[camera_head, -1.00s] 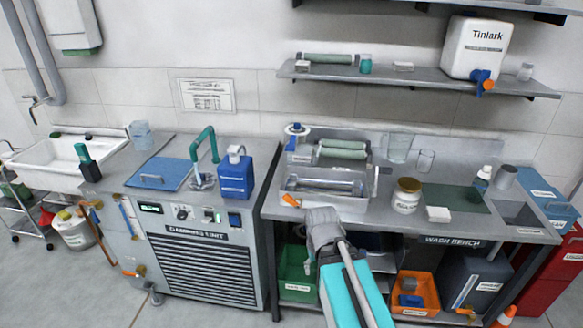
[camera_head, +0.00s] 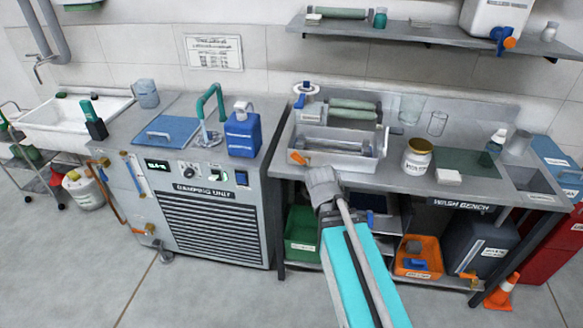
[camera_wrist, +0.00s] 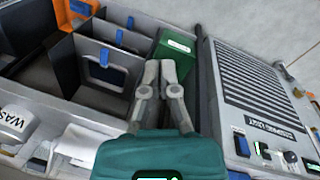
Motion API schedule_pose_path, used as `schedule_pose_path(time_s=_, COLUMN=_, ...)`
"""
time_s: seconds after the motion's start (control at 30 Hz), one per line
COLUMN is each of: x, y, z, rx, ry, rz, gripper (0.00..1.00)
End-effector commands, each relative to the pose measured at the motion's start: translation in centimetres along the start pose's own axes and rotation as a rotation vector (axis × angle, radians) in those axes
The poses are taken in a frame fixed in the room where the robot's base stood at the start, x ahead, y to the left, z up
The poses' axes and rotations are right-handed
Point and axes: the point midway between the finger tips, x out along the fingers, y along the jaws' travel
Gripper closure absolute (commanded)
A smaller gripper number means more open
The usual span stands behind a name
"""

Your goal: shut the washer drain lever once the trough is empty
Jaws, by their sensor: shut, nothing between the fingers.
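The washer trough (camera_head: 291,143) is a grey metal tray on the wash bench with a roller lying in it. I cannot tell whether it holds any liquid. An orange lever (camera_head: 300,158) sits at the trough's front left corner and points up to the left. My gripper (camera_head: 318,172) is at the front of the trough, just right of and below the lever in the picture, apart from it. In the wrist view my gripper (camera_wrist: 161,66) has its fingers together and empty, above the bench front. The lever does not show clearly there.
The damping unit (camera_head: 215,220) stands left of the bench. A lidded jar (camera_head: 417,158) and a white block (camera_head: 448,177) stand right of the trough. A green bin (camera_head: 303,232) and an orange bin (camera_head: 430,245) are below. An orange cone (camera_head: 503,292) is on the floor.

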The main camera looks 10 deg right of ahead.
Motion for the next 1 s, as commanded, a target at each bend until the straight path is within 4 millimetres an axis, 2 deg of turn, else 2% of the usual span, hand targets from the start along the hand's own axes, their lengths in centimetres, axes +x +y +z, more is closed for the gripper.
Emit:
schedule_pose_path(time_s=0.03, x=1.3, y=0.0, z=-0.6, rx=-0.016, ry=0.003, rz=0.033, gripper=1.0)
schedule_pose_path(time_s=0.1, x=2.1, y=0.3, z=-1.3, rx=-0.039, ry=0.008, rz=0.083, gripper=1.0)
schedule_pose_path(time_s=0.4, x=4.8, y=1.4, z=-4.2, rx=-0.142, ry=0.026, rz=0.308, gripper=1.0)
schedule_pose_path(time_s=0.7, x=6.6, y=2.0, z=-7.3, rx=-0.246, ry=0.04, rz=0.534, gripper=1.0)
schedule_pose_path(time_s=1.0, x=7.6, y=1.9, z=-10.6, rx=-0.346, ry=0.049, rz=0.76, gripper=1.0)
